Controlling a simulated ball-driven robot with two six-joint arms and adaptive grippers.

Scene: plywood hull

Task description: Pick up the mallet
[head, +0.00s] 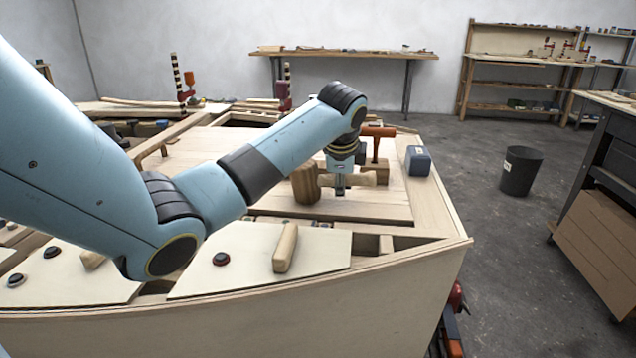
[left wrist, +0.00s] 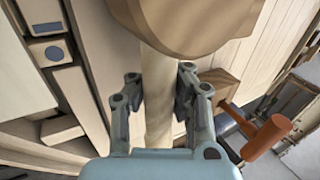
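The wooden mallet (head: 305,184) lies over the pale planks, with its thick brown head at the left and its pale handle pointing right. In the left wrist view the mallet's head (left wrist: 190,22) fills the top and the handle runs down between the fingers. My left gripper (head: 341,188) points down over the handle. In the left wrist view its fingers (left wrist: 159,85) lie close against both sides of the handle and look shut on it. I cannot see clear space under the mallet. My right gripper is out of view.
A wooden block with an orange T-shaped handle (head: 378,133) stands just right of the mallet; its handle (left wrist: 267,138) shows in the left wrist view. A blue-grey box (head: 418,161) sits near the hull's right edge.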

